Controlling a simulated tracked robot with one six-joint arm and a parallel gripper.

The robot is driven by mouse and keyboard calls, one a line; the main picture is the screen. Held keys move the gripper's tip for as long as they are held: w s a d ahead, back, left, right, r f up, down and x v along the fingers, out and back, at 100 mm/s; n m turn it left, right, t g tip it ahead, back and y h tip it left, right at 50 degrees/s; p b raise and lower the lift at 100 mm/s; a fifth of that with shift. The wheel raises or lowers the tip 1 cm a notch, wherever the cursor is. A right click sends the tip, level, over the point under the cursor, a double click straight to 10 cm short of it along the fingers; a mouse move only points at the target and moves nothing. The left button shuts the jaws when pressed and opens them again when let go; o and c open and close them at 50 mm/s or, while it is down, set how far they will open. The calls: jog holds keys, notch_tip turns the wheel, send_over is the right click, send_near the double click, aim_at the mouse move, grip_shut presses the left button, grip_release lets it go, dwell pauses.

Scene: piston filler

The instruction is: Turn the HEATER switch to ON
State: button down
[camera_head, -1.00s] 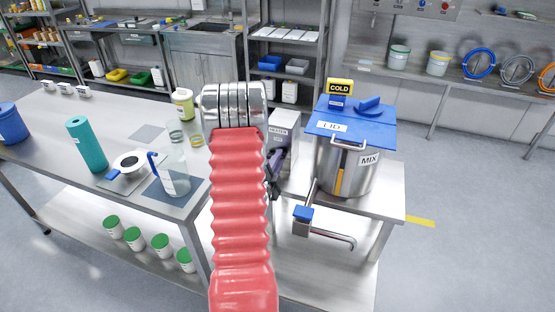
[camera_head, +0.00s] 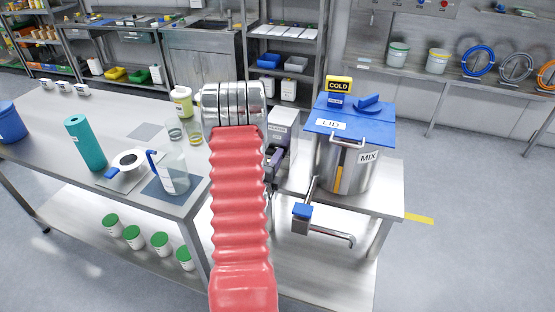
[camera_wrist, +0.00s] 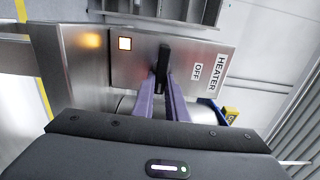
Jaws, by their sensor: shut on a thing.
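The HEATER switch panel (camera_wrist: 205,65) is a grey metal face in the wrist view, with labels reading HEATER and OFF. A black switch handle (camera_wrist: 163,58) stands out from it. My gripper (camera_wrist: 165,82) has its two purple fingers closed on this handle, one on each side. A pale square lamp with an orange edge (camera_wrist: 125,43) shows on the panel. I see no ON label. In the head view the heater box (camera_head: 283,124) stands left of the pot, and my gripper (camera_head: 275,155) is at its front, partly hidden by my arm.
The steel pot (camera_head: 360,178) with a blue lid (camera_head: 350,125) stands close right of the heater box. A drain pipe with a blue handle (camera_head: 302,210) sticks out in front. A glass jug (camera_head: 174,173) and other items stand on the left table (camera_head: 60,130).

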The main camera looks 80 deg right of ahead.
jog(key=c, duration=1.8)
grip_release()
jog(key=shift+s+f, duration=0.1)
jog(key=shift+o, duration=0.2)
jog(key=w+a, duration=0.1)
jog(key=a, duration=1.2)
jog(key=shift+w+a, duration=0.15)
jog(key=shift+a, duration=0.2)
